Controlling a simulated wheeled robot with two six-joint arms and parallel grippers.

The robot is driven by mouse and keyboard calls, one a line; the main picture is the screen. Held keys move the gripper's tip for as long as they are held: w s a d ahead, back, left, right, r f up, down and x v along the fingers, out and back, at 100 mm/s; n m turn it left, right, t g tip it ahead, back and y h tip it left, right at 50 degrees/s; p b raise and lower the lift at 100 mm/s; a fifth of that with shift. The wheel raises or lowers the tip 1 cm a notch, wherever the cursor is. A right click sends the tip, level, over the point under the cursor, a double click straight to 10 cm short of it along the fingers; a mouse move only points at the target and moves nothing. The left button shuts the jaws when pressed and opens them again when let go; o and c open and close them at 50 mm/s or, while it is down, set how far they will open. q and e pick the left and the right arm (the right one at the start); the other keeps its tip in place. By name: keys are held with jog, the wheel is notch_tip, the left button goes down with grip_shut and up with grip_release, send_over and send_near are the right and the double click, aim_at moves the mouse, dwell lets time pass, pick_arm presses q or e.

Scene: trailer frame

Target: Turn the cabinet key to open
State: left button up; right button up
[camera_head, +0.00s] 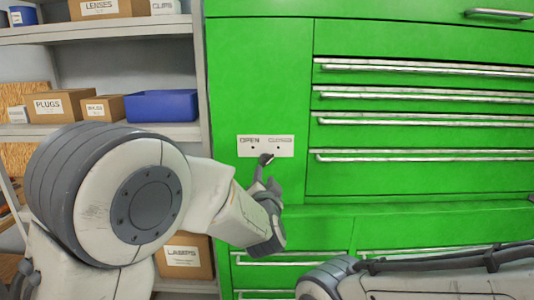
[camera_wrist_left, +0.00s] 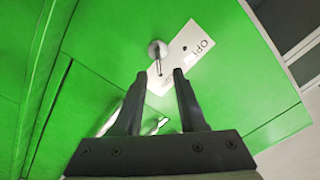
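The green cabinet (camera_head: 265,80) carries a white plate (camera_head: 245,152) marked OPEN on the left and CLOSED on the right. A round metal lock with a small key (camera_wrist_left: 157,52) shows in the left wrist view beside the plate (camera_wrist_left: 196,45). In the head view the left gripper (camera_head: 267,175) is just below the plate and partly covers the lock. My right gripper is out of view.
Drawers with long metal handles (camera_head: 420,95) fill the cabinet's right side. Shelves on the left hold cardboard boxes (camera_head: 48,106) and a blue bin (camera_head: 160,105). My left arm covers much of the lower left. Part of my right arm lies at the lower right.

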aim_at(267, 164)
pick_arm(q)
jog(key=w+p, duration=0.1)
jog(key=w, duration=0.2)
jog(key=w+p, duration=0.1)
jog(key=w, duration=0.2)
jog(key=w+p, duration=0.2)
jog(key=w, duration=0.1)
jog(key=shift+w+d, duration=0.15)
jog(key=shift+d, duration=0.15)
jog(key=shift+w, duration=0.4)
jog(key=shift+c, duration=0.3)
grip_shut()
